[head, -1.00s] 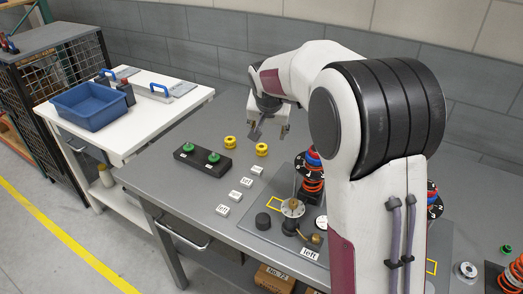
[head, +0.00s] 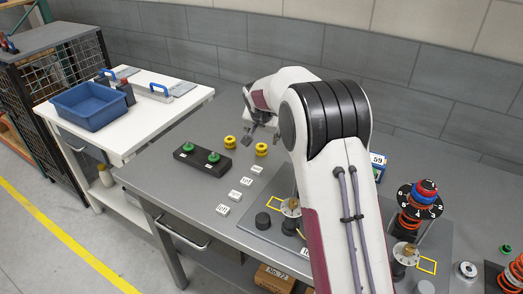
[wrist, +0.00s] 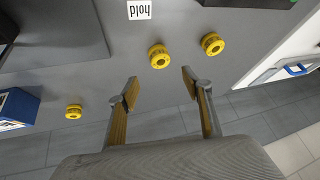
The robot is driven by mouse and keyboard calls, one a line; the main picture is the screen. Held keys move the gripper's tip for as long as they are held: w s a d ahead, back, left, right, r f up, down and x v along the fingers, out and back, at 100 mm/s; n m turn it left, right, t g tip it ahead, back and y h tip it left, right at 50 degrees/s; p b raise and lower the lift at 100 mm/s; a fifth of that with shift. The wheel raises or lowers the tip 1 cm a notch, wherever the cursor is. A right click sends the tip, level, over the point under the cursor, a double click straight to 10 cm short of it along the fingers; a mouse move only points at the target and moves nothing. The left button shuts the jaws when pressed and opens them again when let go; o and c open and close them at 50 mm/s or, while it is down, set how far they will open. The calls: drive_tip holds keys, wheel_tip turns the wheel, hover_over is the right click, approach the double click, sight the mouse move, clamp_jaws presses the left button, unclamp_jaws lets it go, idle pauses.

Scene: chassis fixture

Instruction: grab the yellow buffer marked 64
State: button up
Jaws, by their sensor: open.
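The black block (head: 203,159) and several white labels (head: 240,182) lie near the buffers. A blue box marked 59 (head: 378,166) and a spring fixture (head: 418,207) stand right of my arm. A blue bin (head: 92,106) is on the white side table.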

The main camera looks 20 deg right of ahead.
sight(262, 148)
drive_tip(key=shift+f, duration=0.1)
drive_tip(key=shift+x, duration=1.25)
drive_tip(key=shift+a+x, duration=0.2)
drive_tip(key=shift+x, duration=1.25)
drive_tip(key=shift+s+x, duration=0.2)
drive_tip(key=shift+x, duration=0.9)
drive_tip(key=shift+f, duration=0.15)
drive_tip(key=c, duration=1.2)
